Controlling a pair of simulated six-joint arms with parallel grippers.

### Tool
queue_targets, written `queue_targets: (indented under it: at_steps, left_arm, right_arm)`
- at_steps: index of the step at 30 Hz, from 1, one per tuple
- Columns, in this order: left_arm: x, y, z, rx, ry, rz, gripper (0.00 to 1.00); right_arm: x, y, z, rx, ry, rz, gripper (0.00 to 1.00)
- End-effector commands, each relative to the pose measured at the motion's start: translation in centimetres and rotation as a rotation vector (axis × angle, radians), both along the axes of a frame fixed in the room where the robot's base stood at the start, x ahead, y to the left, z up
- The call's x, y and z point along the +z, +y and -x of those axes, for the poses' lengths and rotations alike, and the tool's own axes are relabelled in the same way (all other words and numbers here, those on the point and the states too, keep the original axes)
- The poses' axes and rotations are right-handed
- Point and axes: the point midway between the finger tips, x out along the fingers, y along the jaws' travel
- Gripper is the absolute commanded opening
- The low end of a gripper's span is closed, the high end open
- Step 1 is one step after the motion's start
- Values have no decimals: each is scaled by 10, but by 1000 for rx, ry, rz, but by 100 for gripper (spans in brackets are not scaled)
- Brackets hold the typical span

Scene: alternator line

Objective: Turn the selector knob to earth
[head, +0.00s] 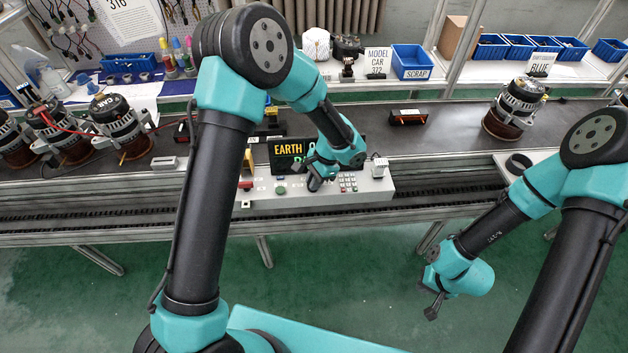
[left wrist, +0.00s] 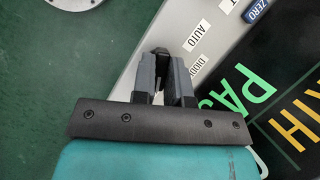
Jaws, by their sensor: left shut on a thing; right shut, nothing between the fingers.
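My left gripper (head: 314,184) is over the front panel of the grey test box (head: 375,187), below its screen. In the left wrist view its two fingers (left wrist: 163,66) are shut on a small dark piece, the selector knob (left wrist: 160,50), mostly hidden between them. Labels beside it read "AUTO" (left wrist: 205,28) and apparently "DIODE" (left wrist: 198,66); I cannot tell which way the knob points. My right gripper (head: 433,302) is shut and empty, over the floor in front of the line.
Alternators (head: 118,126) stand on the conveyor at the left, and another alternator (head: 513,107) is at the right. A blue scrap bin (head: 411,62) is on the back shelf. A red-and-black device (head: 408,118) lies on the belt behind the box.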

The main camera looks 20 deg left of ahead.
Motion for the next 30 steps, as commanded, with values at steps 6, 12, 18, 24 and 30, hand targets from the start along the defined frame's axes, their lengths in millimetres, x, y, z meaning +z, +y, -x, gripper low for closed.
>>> queue_targets:
  at_steps: [6,12,18,24,30]
  left_arm:
    - [1,0,0,-46,-2,1,0]
    - [1,0,0,-52,-2,1,0]
    - [0,0,0,-51,-2,0,16]
    - [0,0,0,-51,-1,0,35]
    - [0,0,0,-50,-1,1,39]
  right_arm:
    - [0,0,0,0,0,0,0]
    - [0,0,0,0,0,0,0]
    - [0,0,0,0,0,0,0]
    - [0,0,0,0,0,0,0]
    - [0,0,0,0,0,0,0]
